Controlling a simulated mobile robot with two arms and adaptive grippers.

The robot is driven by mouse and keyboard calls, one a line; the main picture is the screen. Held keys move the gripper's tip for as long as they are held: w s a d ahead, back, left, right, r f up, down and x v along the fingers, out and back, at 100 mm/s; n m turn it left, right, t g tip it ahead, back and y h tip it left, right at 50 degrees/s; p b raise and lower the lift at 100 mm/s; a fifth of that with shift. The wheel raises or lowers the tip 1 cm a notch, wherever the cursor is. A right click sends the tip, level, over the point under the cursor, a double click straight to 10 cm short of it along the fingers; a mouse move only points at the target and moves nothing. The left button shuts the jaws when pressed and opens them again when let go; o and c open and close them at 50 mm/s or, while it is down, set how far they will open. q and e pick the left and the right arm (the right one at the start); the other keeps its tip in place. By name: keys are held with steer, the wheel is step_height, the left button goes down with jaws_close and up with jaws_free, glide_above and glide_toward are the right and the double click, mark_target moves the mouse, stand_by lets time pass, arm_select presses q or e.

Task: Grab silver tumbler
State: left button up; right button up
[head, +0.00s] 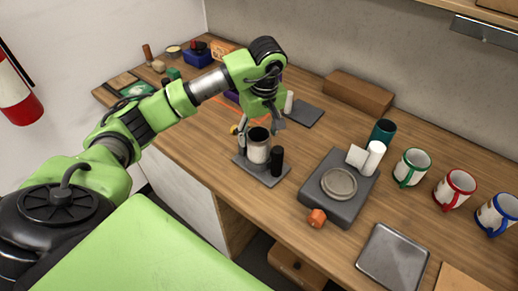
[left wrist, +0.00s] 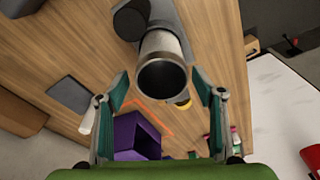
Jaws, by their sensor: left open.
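The silver tumbler (head: 258,152) stands upright on a small dark grey tray (head: 270,181), beside a black cylinder (head: 277,161). In the left wrist view the tumbler (left wrist: 163,48) shows its round, dark open mouth, just beyond the fingertips. My left gripper (head: 260,124) comes down from above, close to the tumbler's rim. In the left wrist view the gripper (left wrist: 160,86) is open, with one green-padded finger on each side of the tumbler's mouth and visible gaps. It holds nothing. My right gripper is not in view.
A grey scale-like block (head: 310,190) with a round dish (head: 339,183) stands to the right. Green, red and blue mugs (head: 456,188) line the right side. A purple box (left wrist: 133,135) is near the gripper. A brown box (head: 358,92) sits by the wall.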

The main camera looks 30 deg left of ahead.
arm_select(q)
steer(key=shift+s+f+p, duration=0.15)
steer(key=shift+f+p, duration=0.3)
steer(key=shift+f, duration=0.05)
step_height(320, 180, down, 3)
steer(key=shift+a+f+p, duration=0.15)
steer(key=shift+f+p, duration=0.05)
steer(key=shift+p, duration=0.75)
steer(key=shift+f, duration=0.5)
steer(key=c, duration=1.3)
steer(key=shift+c, duration=0.7)
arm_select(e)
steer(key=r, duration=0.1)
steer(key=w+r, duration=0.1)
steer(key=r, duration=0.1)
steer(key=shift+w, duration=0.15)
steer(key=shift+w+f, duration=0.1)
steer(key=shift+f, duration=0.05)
